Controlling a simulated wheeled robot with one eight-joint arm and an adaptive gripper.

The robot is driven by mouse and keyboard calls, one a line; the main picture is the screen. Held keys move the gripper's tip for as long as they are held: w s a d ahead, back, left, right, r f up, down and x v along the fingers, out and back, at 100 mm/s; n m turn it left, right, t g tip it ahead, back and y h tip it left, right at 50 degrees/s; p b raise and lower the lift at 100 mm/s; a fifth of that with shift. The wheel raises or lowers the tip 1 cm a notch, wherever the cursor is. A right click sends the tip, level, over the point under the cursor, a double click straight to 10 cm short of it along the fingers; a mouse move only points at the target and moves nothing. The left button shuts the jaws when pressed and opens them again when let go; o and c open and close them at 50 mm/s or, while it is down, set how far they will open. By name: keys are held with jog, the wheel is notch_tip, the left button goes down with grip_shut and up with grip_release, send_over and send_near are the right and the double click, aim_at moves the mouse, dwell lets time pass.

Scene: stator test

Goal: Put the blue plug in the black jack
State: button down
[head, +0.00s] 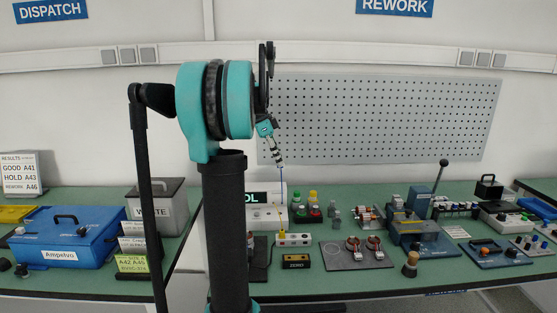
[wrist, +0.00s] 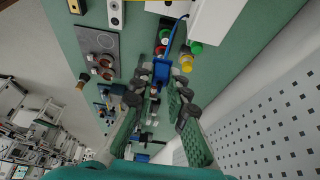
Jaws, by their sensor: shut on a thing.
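My gripper (head: 278,154) is raised above the back of the bench in the head view, pointing down. In the wrist view my gripper (wrist: 162,72) is shut on the blue plug (wrist: 161,71), which shows between the fingertips. A blue cable (head: 282,195) hangs from it towards the bench. A small white jack box (head: 295,240) stands on the bench below, with dark sockets on it and a yellow piece at its left end. The jack box also shows at the top of the wrist view (wrist: 115,14), well apart from the plug. Which socket is the black jack is too small to tell.
A black "ZERO" block (head: 296,262) lies in front of the jack box. A grey plate (head: 357,254) with copper coils is to its right. Red, green and yellow buttons (head: 312,207) stand behind. A perforated panel (head: 380,120) rises behind the bench.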

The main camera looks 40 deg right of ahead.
send_over(307, 236)
jog(key=a, duration=0.1)
jog(key=shift+w+a, duration=0.1)
jog(key=shift+w, duration=0.3)
jog(key=shift+f, duration=0.15)
dwell(0.3)
jog(key=shift+f, duration=9.3)
jog(key=shift+f, duration=1.2)
jog(key=c, duration=1.4)
grip_release()
